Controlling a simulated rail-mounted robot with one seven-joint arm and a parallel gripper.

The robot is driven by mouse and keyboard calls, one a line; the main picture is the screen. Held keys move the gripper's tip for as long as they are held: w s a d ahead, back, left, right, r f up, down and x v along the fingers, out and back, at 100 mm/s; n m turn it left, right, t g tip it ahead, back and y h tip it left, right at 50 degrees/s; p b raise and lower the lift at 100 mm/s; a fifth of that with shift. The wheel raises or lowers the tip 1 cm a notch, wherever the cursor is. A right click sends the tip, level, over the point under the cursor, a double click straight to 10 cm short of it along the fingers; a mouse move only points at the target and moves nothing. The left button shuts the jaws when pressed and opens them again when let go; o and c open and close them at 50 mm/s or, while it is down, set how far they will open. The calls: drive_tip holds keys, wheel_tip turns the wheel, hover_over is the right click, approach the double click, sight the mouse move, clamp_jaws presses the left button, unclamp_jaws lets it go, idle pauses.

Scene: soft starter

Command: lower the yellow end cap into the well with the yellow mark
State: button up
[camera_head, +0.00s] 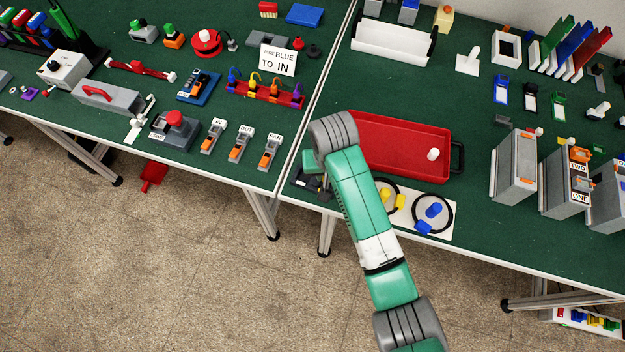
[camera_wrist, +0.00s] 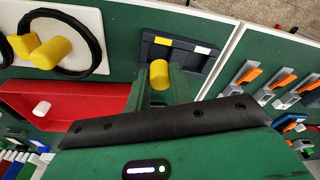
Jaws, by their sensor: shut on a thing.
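The yellow end cap (camera_wrist: 158,74) is a short yellow cylinder between the fingertips of my gripper (camera_wrist: 160,88) in the wrist view. My gripper is shut on it. Just beyond it is a dark grey block (camera_wrist: 183,56) with a yellow mark (camera_wrist: 163,41) on its left and a white mark (camera_wrist: 202,49) on its right. The cap appears below the yellow mark in the picture; its height above the block is unclear. My gripper hides the block's near side and the wells cannot be made out. In the head view the dark block (camera_head: 309,183) shows only partly beside my arm.
A red tray (camera_head: 375,121) holds a white cylinder (camera_head: 433,154). A white board (camera_head: 446,230) beside my arm carries black loops with yellow (camera_head: 400,201) and blue (camera_head: 434,210) pieces. The table's front edge is close to the block.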

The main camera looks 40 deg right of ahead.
drive_tip(key=shift+f+b, duration=0.75)
drive_tip(key=shift+f, duration=1.1)
idle(0.6)
drive_tip(key=o, duration=1)
drive_tip(key=r, duration=0.2)
drive_tip(key=r+p, duration=0.1)
drive_tip(key=r, duration=0.4)
drive_tip(key=shift+s+a+r+p, duration=0.25)
drive_tip(key=shift+s+r+p, duration=0.15)
